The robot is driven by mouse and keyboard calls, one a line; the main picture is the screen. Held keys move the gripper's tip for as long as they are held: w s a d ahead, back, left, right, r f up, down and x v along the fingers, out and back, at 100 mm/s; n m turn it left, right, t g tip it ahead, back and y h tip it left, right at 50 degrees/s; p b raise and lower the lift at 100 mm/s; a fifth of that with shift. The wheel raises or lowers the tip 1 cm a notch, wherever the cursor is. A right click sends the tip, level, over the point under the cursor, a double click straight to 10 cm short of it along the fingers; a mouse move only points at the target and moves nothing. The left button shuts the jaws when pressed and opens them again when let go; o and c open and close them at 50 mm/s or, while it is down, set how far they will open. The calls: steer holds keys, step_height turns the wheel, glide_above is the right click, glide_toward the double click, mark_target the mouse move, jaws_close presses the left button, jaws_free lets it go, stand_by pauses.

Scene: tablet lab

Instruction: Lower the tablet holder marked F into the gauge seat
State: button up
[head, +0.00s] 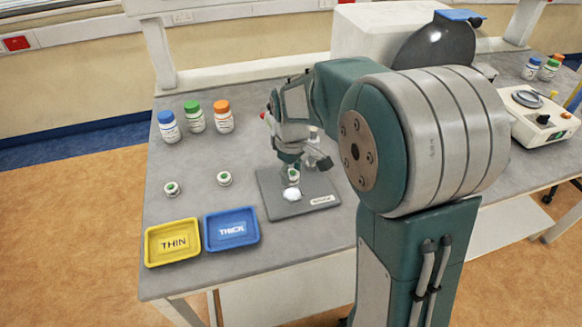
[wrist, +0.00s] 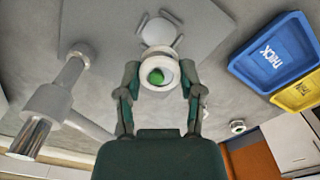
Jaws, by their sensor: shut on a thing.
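My gripper (head: 291,166) is shut on a small white round tablet holder with a green centre (head: 294,177). In the wrist view the holder (wrist: 158,75) sits upright between my two fingertips (wrist: 160,84). No letter F can be read on it. The gauge seat (head: 292,195) is a white disc on a grey gauge base (head: 275,207). In the wrist view the seat (wrist: 157,32) lies just beyond the holder, with thin prongs around it. The holder is beside the seat, apart from it in the picture; its exact height is unclear.
A metal gauge post (wrist: 62,92) stands close to my gripper at left in the wrist view. Two other holders (head: 171,188) (head: 224,178) stand on the bench. A yellow THIN tray (head: 150,262) and a blue THICK tray (head: 232,243) lie in front; several bottles (head: 195,117) stand behind.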

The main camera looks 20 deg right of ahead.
mark_target(292, 194)
steer(key=shift+f, duration=2.1)
steer(key=shift+f, duration=0.5)
stand_by(1.1)
steer(key=o, duration=1)
step_height(292, 194, up, 11)
steer(key=shift+r, duration=0.45)
